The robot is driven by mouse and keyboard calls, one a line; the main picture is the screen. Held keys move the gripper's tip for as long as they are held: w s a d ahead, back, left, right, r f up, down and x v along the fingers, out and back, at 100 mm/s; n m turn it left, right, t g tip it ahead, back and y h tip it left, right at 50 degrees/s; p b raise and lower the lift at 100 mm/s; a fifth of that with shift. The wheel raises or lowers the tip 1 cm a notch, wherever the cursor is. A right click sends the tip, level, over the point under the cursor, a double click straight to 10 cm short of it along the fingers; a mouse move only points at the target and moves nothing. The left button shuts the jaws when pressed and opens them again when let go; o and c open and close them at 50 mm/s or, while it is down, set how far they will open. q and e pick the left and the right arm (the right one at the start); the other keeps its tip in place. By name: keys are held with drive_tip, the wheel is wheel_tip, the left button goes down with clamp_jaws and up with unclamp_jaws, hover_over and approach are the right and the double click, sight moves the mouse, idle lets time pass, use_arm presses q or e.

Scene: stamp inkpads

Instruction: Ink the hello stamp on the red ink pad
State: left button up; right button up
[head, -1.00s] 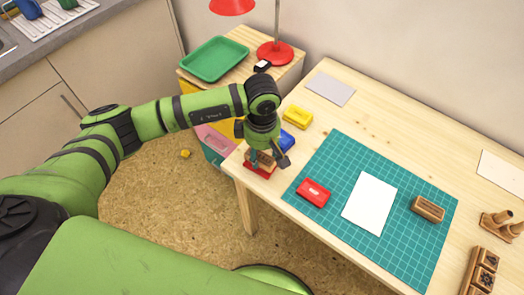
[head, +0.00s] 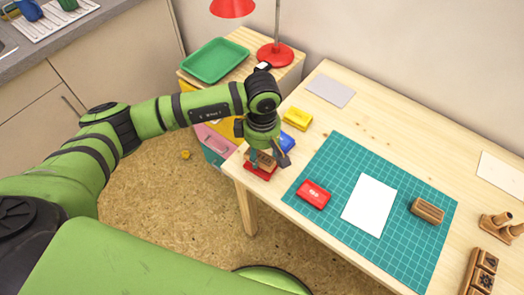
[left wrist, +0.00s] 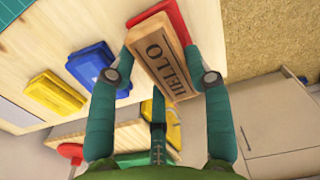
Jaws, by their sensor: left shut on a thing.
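The hello stamp (left wrist: 164,58), a wooden block with HELLO on its face, is between the fingers of my left gripper (left wrist: 160,74). In the head view my left gripper (head: 268,155) is shut on the stamp (head: 263,160) at the table's near left corner. The red ink pad (head: 261,173) is directly beneath the stamp; it also shows in the left wrist view (left wrist: 174,16). I cannot tell whether stamp and pad touch. A closed-looking red piece (head: 313,194) with white lettering lies on the mat. My right gripper is not in view.
A yellow pad (head: 297,118) and a blue pad (head: 286,142) sit behind the gripper. The green cutting mat (head: 335,150) holds white paper (head: 369,203) and a wooden stamp block (head: 428,209). More stamps (head: 484,270) stand at the right. A red lamp (head: 275,53) stands behind.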

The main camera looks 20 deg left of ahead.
use_arm(q)
drive_tip(key=shift+r, duration=0.1)
drive_tip(key=shift+r+p, duration=1.5)
drive_tip(key=shift+r, duration=1.15)
